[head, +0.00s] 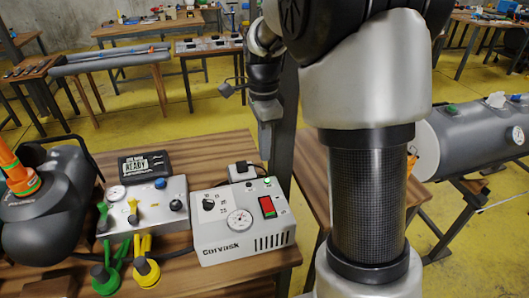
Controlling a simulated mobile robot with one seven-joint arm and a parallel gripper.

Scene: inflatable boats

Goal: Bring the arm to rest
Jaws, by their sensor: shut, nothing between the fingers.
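My arm fills the right middle of the head view, with a dark woven tube (368,205) and a pale upper link (365,75). It is bent, and its far end hangs down left of the upper link. My gripper (269,138) is at that end, pointing down and seen small against a dark upright post. It is shut with nothing held. It appears behind and above the Corvask box (243,222) in the picture; the gap between them is hard to judge. No part of my arm visibly touches the bench.
The wooden bench (215,150) in front bears a valve box (145,207), a black gauge display (145,166), green and yellow hose fittings (146,271) and a dark pump (45,215). A grey inflatable tube (475,138) lies at right.

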